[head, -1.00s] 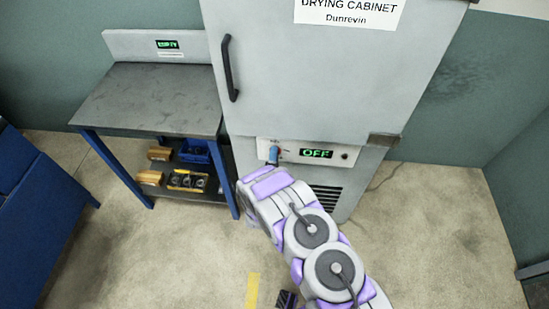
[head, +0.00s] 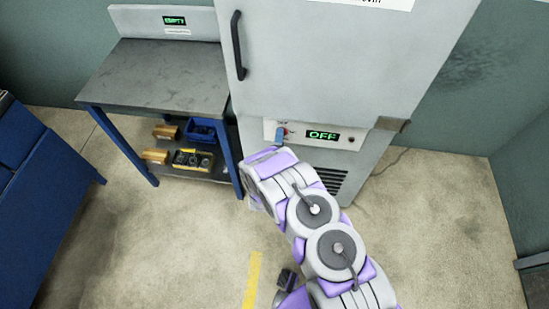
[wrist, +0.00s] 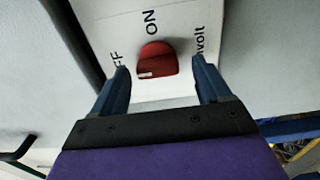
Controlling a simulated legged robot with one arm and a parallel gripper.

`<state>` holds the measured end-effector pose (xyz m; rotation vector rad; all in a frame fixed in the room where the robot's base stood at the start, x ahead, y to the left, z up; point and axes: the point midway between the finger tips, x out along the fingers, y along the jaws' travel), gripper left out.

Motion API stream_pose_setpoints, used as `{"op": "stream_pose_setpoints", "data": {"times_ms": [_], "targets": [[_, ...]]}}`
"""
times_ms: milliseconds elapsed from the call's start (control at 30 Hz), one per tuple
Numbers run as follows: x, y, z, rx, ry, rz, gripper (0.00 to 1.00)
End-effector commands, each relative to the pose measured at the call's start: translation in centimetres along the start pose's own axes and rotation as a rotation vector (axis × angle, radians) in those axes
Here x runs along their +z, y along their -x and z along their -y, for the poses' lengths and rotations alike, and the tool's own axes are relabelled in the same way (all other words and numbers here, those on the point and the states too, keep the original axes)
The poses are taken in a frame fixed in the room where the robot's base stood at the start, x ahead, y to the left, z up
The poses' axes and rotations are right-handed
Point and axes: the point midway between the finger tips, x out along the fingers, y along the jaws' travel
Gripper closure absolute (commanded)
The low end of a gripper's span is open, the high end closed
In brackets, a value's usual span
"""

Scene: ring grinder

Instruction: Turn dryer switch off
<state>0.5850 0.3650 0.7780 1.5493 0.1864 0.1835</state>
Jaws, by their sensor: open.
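The dryer switch is a red knob (wrist: 157,60) on a white panel (wrist: 180,20) in the wrist view. A white mark shows on its lower edge. "ON" is printed above it, and a partly hidden label ending in "FF" is at its left. My gripper (wrist: 161,66) is open, with one blue finger on each side of the knob and visible gaps between. In the head view my gripper (head: 280,134) is at the left of the cabinet's control panel (head: 347,145), mostly covering the switch. The panel's green display (head: 323,135) reads "OFF".
The grey drying cabinet (head: 320,60) has a black door handle (head: 237,45). A blue-legged table (head: 155,80) with bins on its lower shelf stands to its left. A blue unit (head: 45,195) is at far left. The floor (head: 440,220) at right is clear.

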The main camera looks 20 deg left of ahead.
Motion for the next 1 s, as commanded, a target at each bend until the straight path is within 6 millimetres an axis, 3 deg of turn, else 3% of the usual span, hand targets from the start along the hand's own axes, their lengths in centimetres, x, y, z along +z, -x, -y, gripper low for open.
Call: {"op": "stream_pose_setpoints", "data": {"times_ms": [600, 800, 1000], "targets": [[-0.6, 12.4, 0.0, -0.001, 0.004, -0.008, 0.23], [-0.5, 15.0, 0.2, -0.003, 0.005, -0.007, 0.23], [-0.5, 16.1, 0.3, -0.002, 0.005, -0.006, 0.23]]}}
